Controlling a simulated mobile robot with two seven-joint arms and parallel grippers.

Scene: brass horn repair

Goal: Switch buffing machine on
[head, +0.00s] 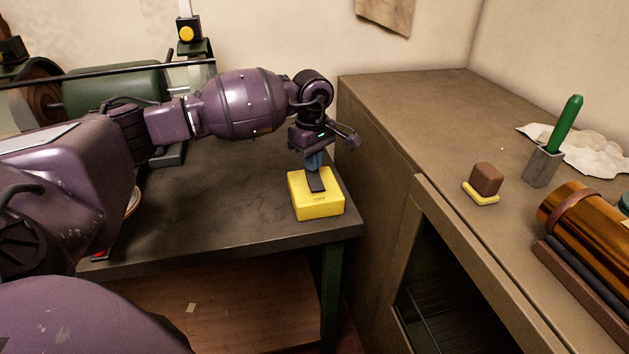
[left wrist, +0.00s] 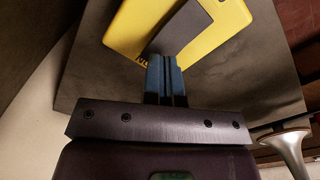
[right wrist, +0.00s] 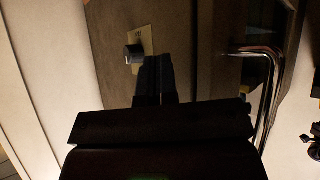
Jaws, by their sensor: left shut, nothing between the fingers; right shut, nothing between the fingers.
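The box (left wrist: 125,30) and paddle (left wrist: 184,28) also show in the left wrist view. My left gripper (head: 314,167) points down over the box, shut and empty, its blue fingertips (left wrist: 163,60) at one end of the paddle. I cannot tell whether they touch it. A green machine body with a brown wheel, likely the buffing machine (head: 115,90), stands behind my left arm. My right gripper (right wrist: 153,62) is shut and empty, seen only in its wrist view.
A brown cabinet (head: 400,110) stands close right of the bench. On it are a brown block (head: 487,178), a green-handled tool (head: 566,122) in a grey holder (head: 543,166) and a brass cylinder (head: 580,215). A plate with a dark knob (right wrist: 134,53) is near my right fingertips.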

